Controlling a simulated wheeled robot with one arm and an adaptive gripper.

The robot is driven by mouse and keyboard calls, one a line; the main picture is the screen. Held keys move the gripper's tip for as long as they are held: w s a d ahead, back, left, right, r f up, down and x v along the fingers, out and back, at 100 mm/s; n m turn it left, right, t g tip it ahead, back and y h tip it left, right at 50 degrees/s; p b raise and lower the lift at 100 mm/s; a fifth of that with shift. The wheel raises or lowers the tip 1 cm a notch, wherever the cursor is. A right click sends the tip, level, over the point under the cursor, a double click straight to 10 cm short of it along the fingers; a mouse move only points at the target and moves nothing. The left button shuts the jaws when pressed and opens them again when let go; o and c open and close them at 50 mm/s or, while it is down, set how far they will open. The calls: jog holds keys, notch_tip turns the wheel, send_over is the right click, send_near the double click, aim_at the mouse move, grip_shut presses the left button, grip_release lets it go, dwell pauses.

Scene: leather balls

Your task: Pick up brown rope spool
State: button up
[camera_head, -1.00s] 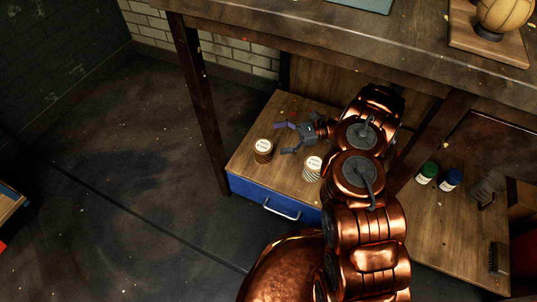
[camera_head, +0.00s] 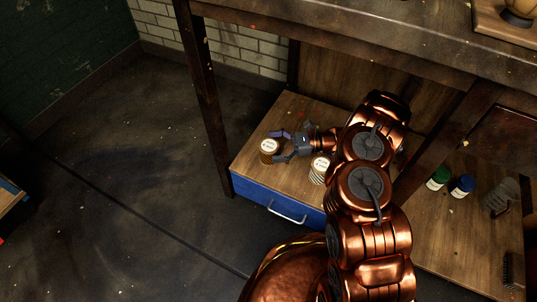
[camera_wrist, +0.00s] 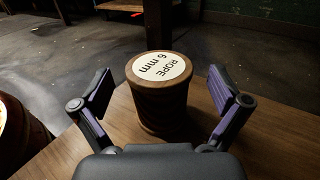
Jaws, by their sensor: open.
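The brown rope spool (camera_head: 269,152) stands upright on the wooden top of a blue drawer unit, near its left edge. In the wrist view the spool (camera_wrist: 159,103) shows a pale round label reading "ROPE 6 mm". My gripper (camera_head: 277,147) is open beside it in the head view. In the wrist view my gripper (camera_wrist: 160,95) has one finger on each side of the spool, with a gap on both sides. The spool stands a little beyond the palm, centred between the fingers. Its lower base is partly dark in shadow.
A lighter rope spool (camera_head: 319,169) stands to the right, close to my arm. The blue drawer unit (camera_head: 250,191) sits below the workbench (camera_head: 330,25), whose leg (camera_head: 206,100) rises at the left. Green (camera_head: 438,177) and blue (camera_head: 462,186) jars stand farther right.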

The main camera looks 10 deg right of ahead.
jog(key=shift+a, duration=0.9)
jog(key=shift+c, duration=0.5)
jog(key=c, duration=1.3)
